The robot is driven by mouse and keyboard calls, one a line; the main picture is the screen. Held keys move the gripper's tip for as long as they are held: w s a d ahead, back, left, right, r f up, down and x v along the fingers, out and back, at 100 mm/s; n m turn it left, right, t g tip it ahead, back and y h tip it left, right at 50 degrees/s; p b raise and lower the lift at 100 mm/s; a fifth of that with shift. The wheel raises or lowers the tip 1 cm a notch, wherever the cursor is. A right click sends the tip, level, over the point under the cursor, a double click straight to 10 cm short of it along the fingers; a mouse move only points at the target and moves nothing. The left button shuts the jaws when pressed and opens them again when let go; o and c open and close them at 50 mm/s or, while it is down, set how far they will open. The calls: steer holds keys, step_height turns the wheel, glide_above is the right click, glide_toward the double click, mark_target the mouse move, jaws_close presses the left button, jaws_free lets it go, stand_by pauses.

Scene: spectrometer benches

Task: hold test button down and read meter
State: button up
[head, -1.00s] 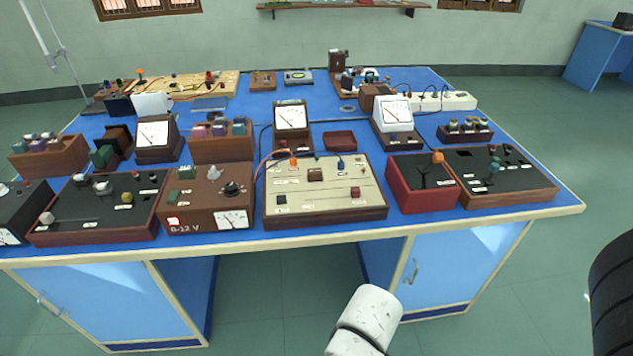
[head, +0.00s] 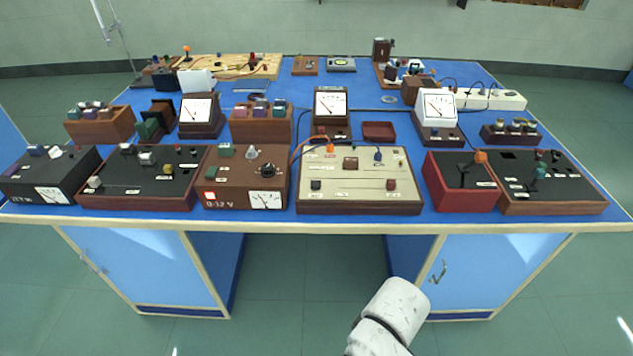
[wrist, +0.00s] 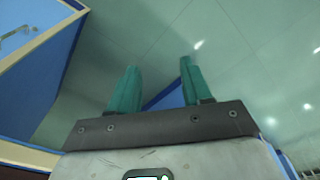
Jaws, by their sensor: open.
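A cream-topped panel (head: 360,165) sits at the front middle of the blue bench, in the head view. It has a black button (head: 315,185) at its front left and a red button (head: 391,184) at its front right; their labels are too small to read. Orange and dark leads plug into its back edge. A meter with a white dial (head: 331,103) stands upright behind the panel. My gripper (wrist: 159,64) shows in the wrist view with its two teal fingers apart and nothing between them, away from the panel.
A brown 0-12 V supply (head: 245,177) stands left of the panel and a red box (head: 460,182) right of it. Other dial meters (head: 438,104) (head: 197,109) stand behind. The bench's front edge (head: 330,226) is close to the instruments. The floor before it is clear.

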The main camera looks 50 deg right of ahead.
stand_by(0.5)
jaws_close()
stand_by(1.5)
